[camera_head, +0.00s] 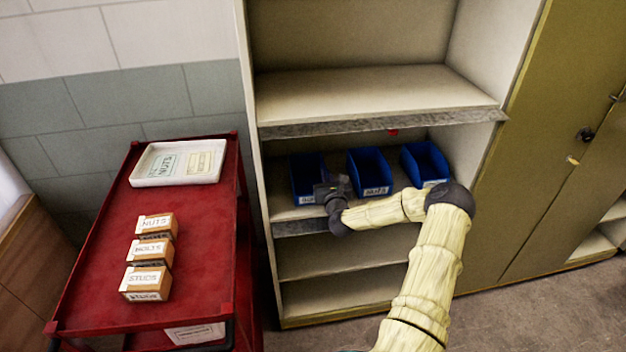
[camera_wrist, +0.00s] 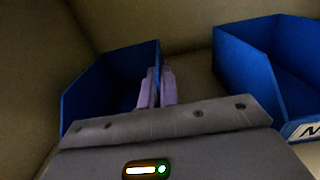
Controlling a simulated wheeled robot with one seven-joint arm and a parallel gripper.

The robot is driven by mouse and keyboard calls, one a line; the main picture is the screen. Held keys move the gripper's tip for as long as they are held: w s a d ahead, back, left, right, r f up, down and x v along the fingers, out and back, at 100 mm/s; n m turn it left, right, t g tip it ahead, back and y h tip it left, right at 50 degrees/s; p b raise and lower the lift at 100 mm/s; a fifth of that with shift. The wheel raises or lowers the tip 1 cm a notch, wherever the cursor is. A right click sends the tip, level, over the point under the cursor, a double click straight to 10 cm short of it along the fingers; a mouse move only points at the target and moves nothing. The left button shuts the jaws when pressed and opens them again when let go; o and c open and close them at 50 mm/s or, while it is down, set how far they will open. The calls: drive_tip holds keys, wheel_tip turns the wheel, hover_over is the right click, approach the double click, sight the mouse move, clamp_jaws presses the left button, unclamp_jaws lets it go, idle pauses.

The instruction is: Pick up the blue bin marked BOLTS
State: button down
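Three blue bins stand in a row on a cabinet shelf. The left blue bin (camera_head: 304,171) has a white label, partly hidden by my gripper and not readable. The right blue bin (camera_head: 424,158) is partly behind my arm. My gripper (camera_wrist: 160,87) is at the right wall of the left blue bin (camera_wrist: 88,92). Its fingers are close together, one on each side of that wall, and look closed on it.
A shelf board (camera_head: 375,96) lies above the bins, and a lower shelf (camera_head: 330,257) is empty. A red cart (camera_head: 205,245) at left carries a white tray (camera_head: 150,181) and several small labelled boxes (camera_head: 149,252). An olive cabinet (camera_head: 545,150) stands at right.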

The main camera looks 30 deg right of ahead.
drive_tip(key=shift+r, duration=0.1)
wheel_tip(320, 180, up, 10)
drive_tip(key=shift+f, duration=0.1)
idle(0.8)
